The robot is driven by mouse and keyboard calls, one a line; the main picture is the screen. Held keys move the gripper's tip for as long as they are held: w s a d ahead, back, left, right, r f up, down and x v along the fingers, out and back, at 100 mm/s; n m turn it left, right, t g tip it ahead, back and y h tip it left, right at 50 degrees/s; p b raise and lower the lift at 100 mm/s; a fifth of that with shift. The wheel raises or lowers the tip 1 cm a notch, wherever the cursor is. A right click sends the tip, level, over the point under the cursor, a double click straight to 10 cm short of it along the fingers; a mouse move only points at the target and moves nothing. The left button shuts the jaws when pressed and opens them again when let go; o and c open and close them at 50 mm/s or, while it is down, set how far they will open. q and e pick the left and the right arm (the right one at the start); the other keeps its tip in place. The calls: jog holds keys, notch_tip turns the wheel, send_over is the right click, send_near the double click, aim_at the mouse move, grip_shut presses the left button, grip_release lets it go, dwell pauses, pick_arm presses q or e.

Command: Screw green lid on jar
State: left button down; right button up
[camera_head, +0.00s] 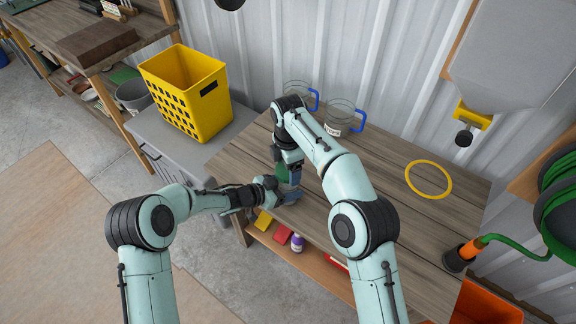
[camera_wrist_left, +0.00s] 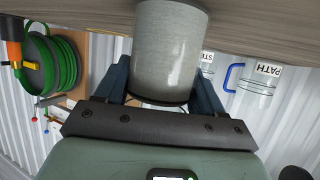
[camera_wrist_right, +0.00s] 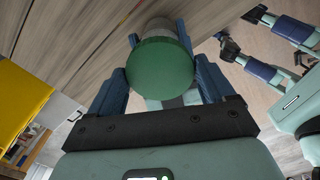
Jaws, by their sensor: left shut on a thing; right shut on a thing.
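The jar (camera_wrist_left: 168,50), a greyish cylinder, is between the fingers of my left gripper (camera_wrist_left: 163,82) in the left wrist view. In the head view the left gripper (camera_head: 285,195) holds the jar low over the table. The green lid (camera_wrist_right: 163,66) is a round disc between the fingers of my right gripper (camera_wrist_right: 160,75) in the right wrist view. The jar lies right behind the lid there, so the lid sits at the jar's mouth; whether its thread is engaged is hidden. In the head view the right gripper (camera_head: 284,160) is above the left one, by the lid (camera_head: 282,172).
Two clear mugs with blue handles (camera_head: 343,118) stand at the table's back, one partly behind my right arm. A yellow ring (camera_head: 428,180) lies on the right. A yellow basket (camera_head: 187,92) stands on a grey chest at left. The table's right middle (camera_head: 385,165) is clear.

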jog(key=m, duration=0.4)
jog(key=shift+m, duration=0.3)
jog(key=m, duration=0.5)
jog(key=shift+m, duration=0.4)
jog(key=o, duration=1)
jog(key=shift+r, duration=2.25)
jog(key=shift+c, duration=0.5)
jog(key=shift+w+a+r+m, duration=0.1)
jog(key=shift+a+r+m, duration=0.1)
jog(key=shift+r+m, duration=0.35)
jog(key=shift+a+r+m, duration=0.2)
jog(key=shift+r+m, duration=0.2)
jog(key=shift+m, duration=0.25)
jog(key=shift+r+m, duration=0.35)
jog(key=shift+m, duration=0.35)
jog(key=shift+d+r+m, duration=0.2)
jog(key=shift+r+m, duration=0.05)
jog(key=shift+m, duration=0.4)
jog(key=shift+d+r+m, duration=0.2)
jog(key=shift+r+m, duration=0.05)
jog(key=shift+m, duration=0.4)
